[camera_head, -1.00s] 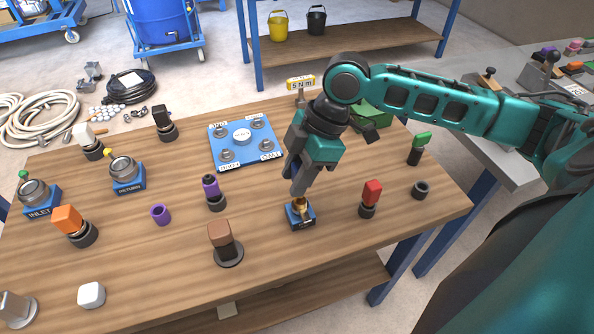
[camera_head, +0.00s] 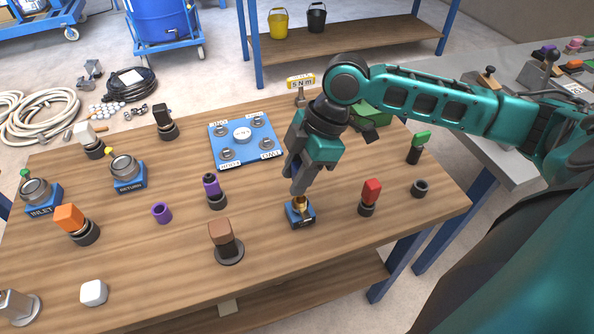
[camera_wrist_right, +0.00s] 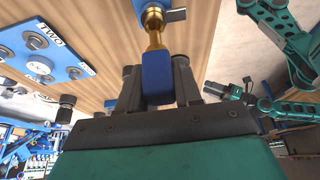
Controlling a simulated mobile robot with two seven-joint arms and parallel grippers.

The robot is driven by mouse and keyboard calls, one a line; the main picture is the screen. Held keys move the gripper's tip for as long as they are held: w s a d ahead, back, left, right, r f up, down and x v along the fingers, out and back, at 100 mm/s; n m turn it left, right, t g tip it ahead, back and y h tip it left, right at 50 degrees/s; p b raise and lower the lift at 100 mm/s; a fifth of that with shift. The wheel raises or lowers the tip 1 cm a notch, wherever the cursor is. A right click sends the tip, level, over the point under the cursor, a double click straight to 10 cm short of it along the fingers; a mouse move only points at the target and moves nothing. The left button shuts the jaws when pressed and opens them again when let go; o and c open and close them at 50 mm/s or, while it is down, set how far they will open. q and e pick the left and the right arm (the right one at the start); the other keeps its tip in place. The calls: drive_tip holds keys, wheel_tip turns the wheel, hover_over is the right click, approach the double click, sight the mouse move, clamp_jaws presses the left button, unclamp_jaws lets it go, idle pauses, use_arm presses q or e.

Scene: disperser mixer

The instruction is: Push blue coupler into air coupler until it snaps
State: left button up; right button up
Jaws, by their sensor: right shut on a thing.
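My right gripper (camera_head: 299,188) points down at the air coupler, a small blue block (camera_head: 301,220) with a brass fitting (camera_head: 300,204) near the table's front. In the right wrist view the gripper (camera_wrist_right: 158,92) is shut on the blue coupler (camera_wrist_right: 157,76), with a dark finger on each side. The coupler is in line with the brass fitting (camera_wrist_right: 154,28) and its end meets it; I cannot tell how far they are engaged. A black gripper-like end (camera_wrist_right: 228,90) on a teal arm shows at the right of the wrist view, too small to read.
A blue four-station plate (camera_head: 243,141) lies behind and left. A red-topped piece (camera_head: 370,197) and a black ring (camera_head: 419,188) stand to the right. A brown-topped piece (camera_head: 225,242) and a purple-topped piece (camera_head: 214,190) stand to the left. Bare wood surrounds the air coupler.

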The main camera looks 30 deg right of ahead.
drive_tip(key=shift+f+b, duration=0.5)
drive_tip(key=shift+f, duration=1.55)
drive_tip(key=o, duration=1.2)
drive_tip(key=p+v, duration=0.1)
drive_tip(key=v, duration=1.2)
drive_tip(key=shift+f, duration=0.1)
